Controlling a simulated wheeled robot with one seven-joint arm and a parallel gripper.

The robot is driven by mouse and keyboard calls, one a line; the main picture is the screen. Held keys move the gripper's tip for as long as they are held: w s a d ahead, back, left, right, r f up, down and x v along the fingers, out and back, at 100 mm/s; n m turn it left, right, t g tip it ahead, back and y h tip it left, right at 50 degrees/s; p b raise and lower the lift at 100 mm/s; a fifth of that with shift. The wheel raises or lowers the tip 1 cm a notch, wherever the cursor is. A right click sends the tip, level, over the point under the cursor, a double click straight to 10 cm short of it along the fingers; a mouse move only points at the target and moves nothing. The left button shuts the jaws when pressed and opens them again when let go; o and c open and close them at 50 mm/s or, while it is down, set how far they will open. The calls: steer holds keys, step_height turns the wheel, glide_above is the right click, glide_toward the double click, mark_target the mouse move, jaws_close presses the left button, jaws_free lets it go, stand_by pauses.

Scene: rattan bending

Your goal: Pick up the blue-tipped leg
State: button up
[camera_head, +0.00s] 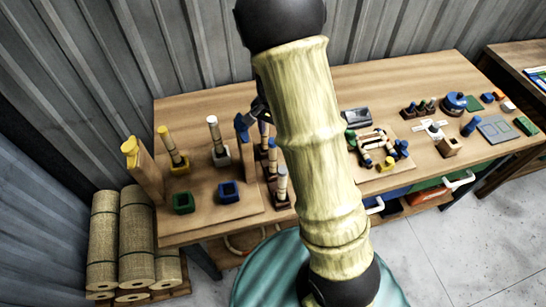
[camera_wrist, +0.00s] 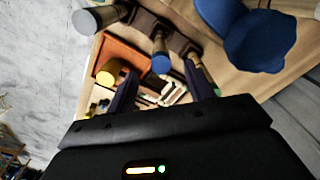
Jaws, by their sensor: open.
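The blue-tipped leg (camera_head: 272,155) stands upright in a dark holder on the workbench, between a white-tipped leg (camera_head: 281,182) and another leg partly hidden by my arm. In the wrist view its blue tip (camera_wrist: 160,64) shows beyond my gripper (camera_wrist: 162,88), roughly between the two dark fingers. My gripper is open and nothing is between its fingers. The white tip (camera_wrist: 86,20) shows at the upper left of the wrist view.
A large blue-topped post (camera_wrist: 258,40) stands close to the right finger; it also shows in the head view (camera_head: 242,128). A yellow-topped post (camera_head: 130,146) stands far left.

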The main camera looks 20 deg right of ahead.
mark_target(273, 145)
steer(key=shift+f, duration=0.95)
steer(key=shift+w+f+p, duration=0.1)
steer(key=shift+f+p, duration=1.05)
steer(key=shift+f, duration=1.45)
steer(key=shift+c, duration=0.2)
jaws_close()
